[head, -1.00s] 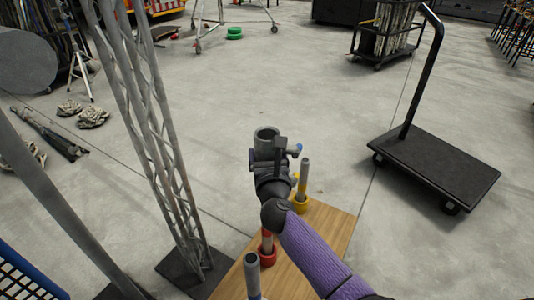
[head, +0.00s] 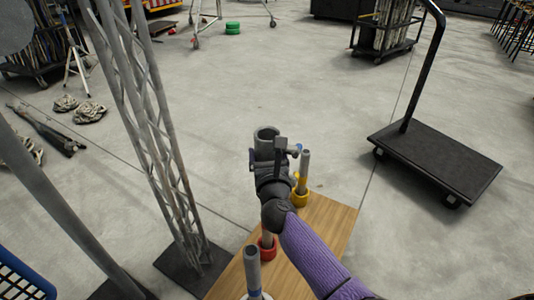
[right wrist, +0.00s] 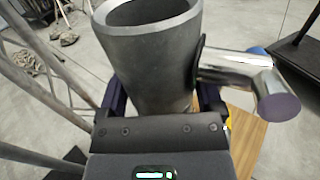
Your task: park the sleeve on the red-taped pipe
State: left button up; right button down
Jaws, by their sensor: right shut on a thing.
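My right gripper (head: 269,162) is shut on a grey tubular sleeve (head: 265,139), held upright above the wooden board (head: 328,222). In the right wrist view the sleeve (right wrist: 150,62) stands between the fingers, its open top showing. A shiny metal side stub (right wrist: 235,72) sticks out to its right. The red-taped pipe stands in a red ring (head: 267,253) on the board, below and behind my right wrist, which hides most of the pipe. The sleeve is apart from that pipe. My left gripper is not in view.
A pipe with a yellow ring (head: 300,198) stands right of my wrist. Another grey pipe (head: 253,268) with a pale base stands at the board's front. A lattice truss (head: 160,150) rises close on the left. A black platform cart (head: 436,162) stands right.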

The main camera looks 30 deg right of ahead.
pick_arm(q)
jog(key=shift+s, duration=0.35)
pick_arm(e)
jog(key=shift+f, duration=0.1)
jog(key=shift+f+b, duration=0.35)
jog(key=shift+b, duration=0.1)
jog(key=shift+f+b, duration=0.9)
jog(key=shift+f, duration=0.2)
jog(key=shift+f+b, duration=0.4)
jog(key=shift+f, duration=0.05)
jog(key=shift+f+b, duration=0.45)
jog(key=shift+f, duration=0.15)
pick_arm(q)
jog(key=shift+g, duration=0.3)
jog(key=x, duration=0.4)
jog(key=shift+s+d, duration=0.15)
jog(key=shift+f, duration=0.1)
pick_arm(e)
jog(key=shift+f, duration=0.15)
